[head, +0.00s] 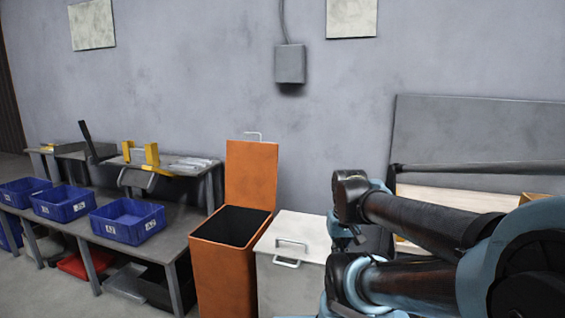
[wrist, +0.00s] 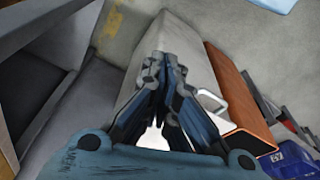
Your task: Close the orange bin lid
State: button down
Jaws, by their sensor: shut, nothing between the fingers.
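The orange bin (head: 222,272) stands on the floor near the middle of the head view, with its dark inside showing. Its orange lid (head: 251,172) is open, standing upright at the back edge, with a thin metal handle (head: 253,134) at its top. My gripper (wrist: 163,58) is shut and empty in the wrist view, over or near the pale bin. An orange surface (wrist: 236,95) of the bin shows right of the fingers, apart from them; I cannot tell whether it is lid or body. In the head view my arm is at the right, away from the orange lid.
A pale bin (head: 292,235) with a shut lid and a handle (head: 291,248) stands right beside the orange bin. A grey workbench (head: 178,240) with blue crates (head: 127,238) is at the left. A grey wall is close behind. The space above the orange bin's opening is clear.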

jog(key=shift+w+d, duration=0.1)
jog(key=shift+w, duration=0.15)
